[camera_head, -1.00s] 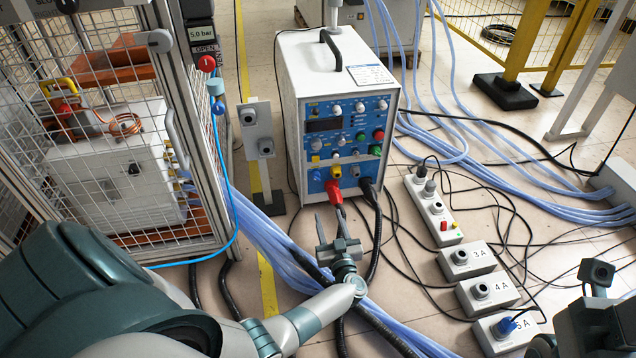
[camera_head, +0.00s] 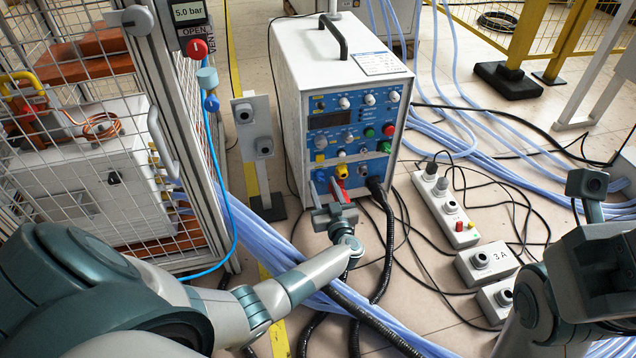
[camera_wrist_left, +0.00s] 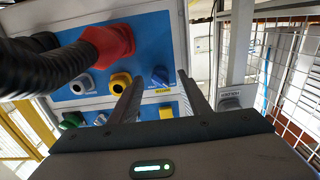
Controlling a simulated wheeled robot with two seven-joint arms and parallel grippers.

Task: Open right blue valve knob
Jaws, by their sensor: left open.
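The heater's front panel (camera_head: 352,128) is blue and carries several coloured knobs. A blue knob (camera_head: 318,175) sits low at its left, beside a yellow one (camera_head: 341,171); in the left wrist view this blue knob (camera_wrist_left: 160,76) shows between my fingertips. I cannot tell which knob the task calls right. My left gripper (camera_head: 325,186) is open just in front of the panel's lower part; contact with the knob is unclear. The fingers also show in the left wrist view (camera_wrist_left: 160,84). A part of my right arm shows at the right, its fingers not visible.
A red plug (camera_wrist_left: 108,45) with a thick black cable is close beside my left gripper. A wire cage (camera_head: 60,230) with an air-line valve (camera_head: 209,82) stands at left. Blue hoses (camera_head: 270,250) cross the floor. Grey socket boxes (camera_head: 487,262) lie at right.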

